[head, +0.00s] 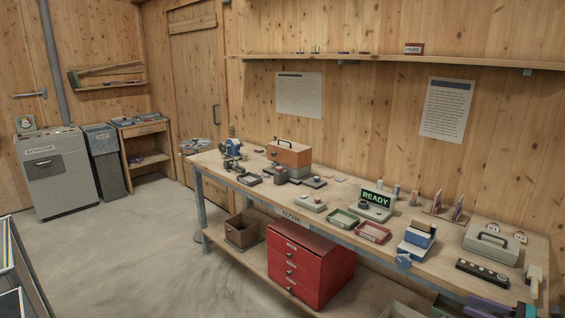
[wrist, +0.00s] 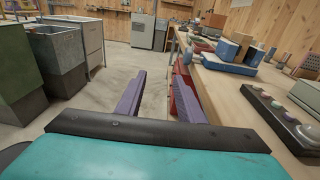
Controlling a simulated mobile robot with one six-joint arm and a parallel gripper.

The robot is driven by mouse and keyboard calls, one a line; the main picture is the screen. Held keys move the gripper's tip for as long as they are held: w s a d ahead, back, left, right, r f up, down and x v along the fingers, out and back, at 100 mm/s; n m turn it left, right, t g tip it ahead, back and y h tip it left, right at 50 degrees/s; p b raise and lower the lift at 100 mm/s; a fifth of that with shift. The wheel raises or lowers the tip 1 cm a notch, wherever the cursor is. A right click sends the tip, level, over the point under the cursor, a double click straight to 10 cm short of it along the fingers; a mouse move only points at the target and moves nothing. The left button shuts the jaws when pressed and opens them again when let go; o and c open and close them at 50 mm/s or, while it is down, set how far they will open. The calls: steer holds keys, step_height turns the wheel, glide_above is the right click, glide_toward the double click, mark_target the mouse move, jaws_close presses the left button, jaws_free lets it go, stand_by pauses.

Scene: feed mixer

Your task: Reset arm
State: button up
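My gripper (wrist: 160,78) shows in the wrist view as two purple fingers set apart, with only floor and background between them. It is open and holds nothing. Behind the fingers are a black bar and a teal body. In the head view part of my gripper (head: 487,307) shows at the bottom right edge, in front of the workbench (head: 350,240). The rest of my arm is outside the head view.
The bench holds a READY display (head: 375,198), trays, a blue device (head: 417,240), a black button strip (head: 482,273) and a grey case (head: 491,246). A red drawer cabinet (head: 308,264) stands on the lower shelf. The floor (head: 150,255) at left is clear.

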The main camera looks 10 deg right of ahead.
steer(key=w+a+f+n+g+y, duration=0.2)
steer(key=w+a+f, duration=0.2)
steer(key=w+a, duration=0.5)
steer(key=w+a+f+n+g+y, duration=0.1)
steer(key=w+a+f+g+y, duration=0.3)
steer(key=a, duration=0.9)
steer(key=a+f+n+g, duration=0.25)
steer(key=a+f, duration=0.45)
steer(key=a, duration=0.6)
steer(key=a+f+n+g, duration=0.1)
steer(key=a+f+g, duration=0.45)
steer(key=a, duration=0.75)
steer(key=s+a+f+n+g+h, duration=0.65)
steer(key=s+a+f+n, duration=0.25)
steer(key=s+a+f, duration=0.8)
steer(key=s+d+f+n+h, duration=0.4)
steer(key=s+d+n+h, duration=0.4)
steer(key=s, duration=0.4)
steer(key=d+n, duration=0.1)
steer(key=n, duration=0.1)
steer(key=w+d+n, duration=0.1)
steer(key=n, duration=0.1)
steer(key=w+d+f+n+h, duration=0.1)
steer(key=n, duration=0.1)
steer(key=shift+w+d+t, duration=0.1)
steer(key=shift+d+t, duration=0.1)
steer(key=shift+t, duration=0.15)
